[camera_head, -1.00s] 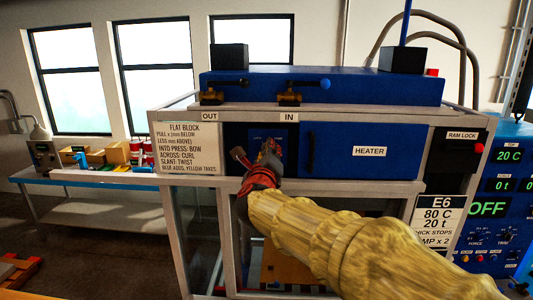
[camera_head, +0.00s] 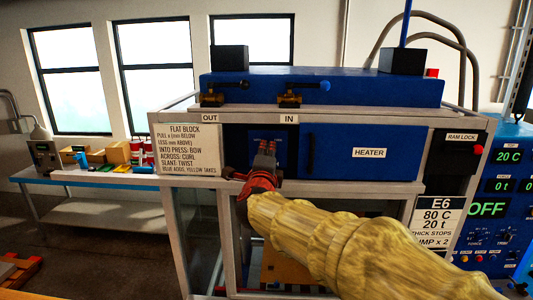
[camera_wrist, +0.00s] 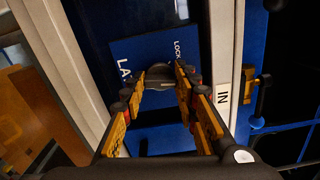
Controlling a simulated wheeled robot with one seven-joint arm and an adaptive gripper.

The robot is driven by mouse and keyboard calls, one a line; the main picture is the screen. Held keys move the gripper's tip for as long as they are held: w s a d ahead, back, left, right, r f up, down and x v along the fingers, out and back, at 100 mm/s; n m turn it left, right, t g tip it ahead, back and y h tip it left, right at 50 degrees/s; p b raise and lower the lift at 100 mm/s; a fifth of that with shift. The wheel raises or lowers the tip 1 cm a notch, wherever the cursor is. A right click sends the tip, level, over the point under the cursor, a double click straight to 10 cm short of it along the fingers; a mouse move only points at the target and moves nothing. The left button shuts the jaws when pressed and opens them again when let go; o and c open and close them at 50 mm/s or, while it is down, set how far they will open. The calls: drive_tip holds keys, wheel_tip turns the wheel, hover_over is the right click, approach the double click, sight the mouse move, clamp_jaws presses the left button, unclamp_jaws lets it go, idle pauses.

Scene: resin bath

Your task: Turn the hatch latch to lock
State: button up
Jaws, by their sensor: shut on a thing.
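The hatch latch (camera_wrist: 160,74) is a dark grey knob on a blue plate (camera_wrist: 133,50) in the wrist view. The plate carries the white word LOCK and larger letters that are partly hidden. My gripper (camera_wrist: 157,80) has its yellow-and-black fingers on either side of the latch, shut on it. In the head view my gripper (camera_head: 266,150) is in front of the blue plate (camera_head: 277,143), between the label panel and the heater. There the gripper covers the latch, and its exact angle is unclear.
The blue HEATER panel (camera_head: 365,153) is right of my gripper, and a white instruction panel (camera_head: 186,148) is left. Two small brass valves (camera_head: 289,95) sit above on a ledge. The pale frame rail (camera_wrist: 222,60) runs close beside my fingers.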

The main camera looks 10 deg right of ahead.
drive_tip(key=n+p, duration=0.2)
drive_tip(key=n, duration=0.3)
drive_tip(key=shift+n, duration=0.4)
drive_tip(key=n, duration=0.1)
drive_tip(key=n+p, duration=0.1)
drive_tip(key=n, duration=0.1)
drive_tip(key=n+p, duration=0.1)
drive_tip(key=shift+f+n, duration=0.25)
drive_tip(key=shift+n, duration=0.15)
drive_tip(key=o, duration=1.1)
drive_tip(key=shift+r, duration=0.1)
drive_tip(key=v, duration=1.2)
